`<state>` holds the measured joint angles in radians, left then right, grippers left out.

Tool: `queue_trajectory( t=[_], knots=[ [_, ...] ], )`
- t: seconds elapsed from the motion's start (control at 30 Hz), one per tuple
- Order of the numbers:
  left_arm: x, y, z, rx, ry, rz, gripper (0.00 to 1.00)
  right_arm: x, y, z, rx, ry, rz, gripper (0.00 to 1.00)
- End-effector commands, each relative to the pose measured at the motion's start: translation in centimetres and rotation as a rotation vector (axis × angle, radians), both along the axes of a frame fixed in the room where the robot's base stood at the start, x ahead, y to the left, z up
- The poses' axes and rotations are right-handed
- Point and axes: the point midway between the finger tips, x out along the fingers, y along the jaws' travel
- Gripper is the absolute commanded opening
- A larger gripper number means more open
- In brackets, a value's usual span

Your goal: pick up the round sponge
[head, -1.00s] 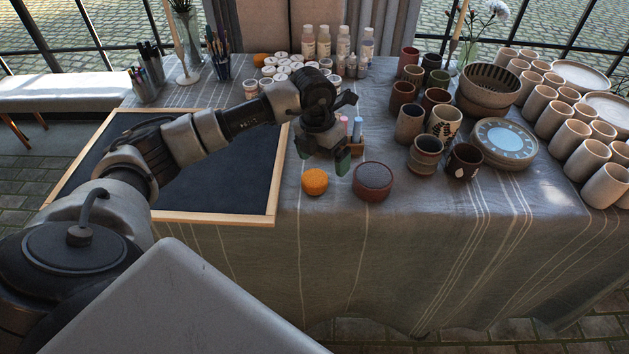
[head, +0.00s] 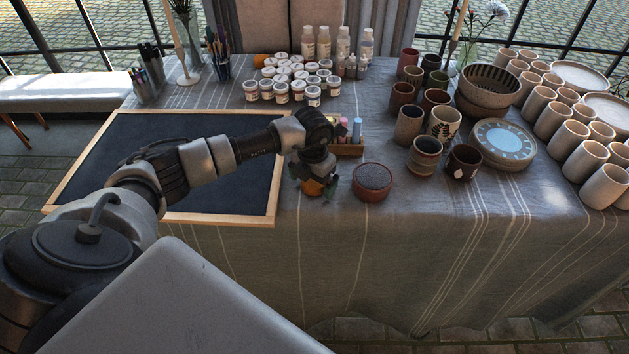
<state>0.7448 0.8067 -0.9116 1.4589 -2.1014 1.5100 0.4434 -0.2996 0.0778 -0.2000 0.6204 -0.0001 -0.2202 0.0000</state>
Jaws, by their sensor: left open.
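The round orange sponge (head: 313,188) sits on the cloth-covered table near its front edge, right of the framed black board. My left gripper (head: 314,186) is over it, fingers open, with a dark green fingertip at each side of the sponge. The gripper body hides the sponge's top and back. I cannot tell whether the fingers touch it. My right gripper is not in view.
A round reddish pot with a dark top (head: 371,182) stands close to the right of the gripper. A small wooden box of coloured sticks (head: 350,140) is behind. Painted cups (head: 426,156) stand further right. The black board (head: 110,150) lies left.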

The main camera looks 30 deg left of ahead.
Motion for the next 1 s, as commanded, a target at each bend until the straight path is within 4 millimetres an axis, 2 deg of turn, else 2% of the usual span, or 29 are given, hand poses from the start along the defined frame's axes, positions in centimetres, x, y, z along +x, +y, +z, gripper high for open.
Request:
queue_trajectory(
  t=[0.27, 0.6, 0.67, 1.0],
  knots=[
    [0.0, -0.01, -0.43, 0.0, -0.001, -0.001, 0.97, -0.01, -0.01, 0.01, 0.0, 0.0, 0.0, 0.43],
    [0.0, -0.01, -0.4, -0.001, -0.001, -0.001, 0.46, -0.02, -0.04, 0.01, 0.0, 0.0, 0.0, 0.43],
    [0.01, -0.01, -0.39, -0.001, -0.001, -0.001, 0.4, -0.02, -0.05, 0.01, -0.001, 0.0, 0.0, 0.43],
    [0.05, 0.02, 0.36, 0.0, -0.002, -0.001, 0.4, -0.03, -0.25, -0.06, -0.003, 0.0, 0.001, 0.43]
  ],
)
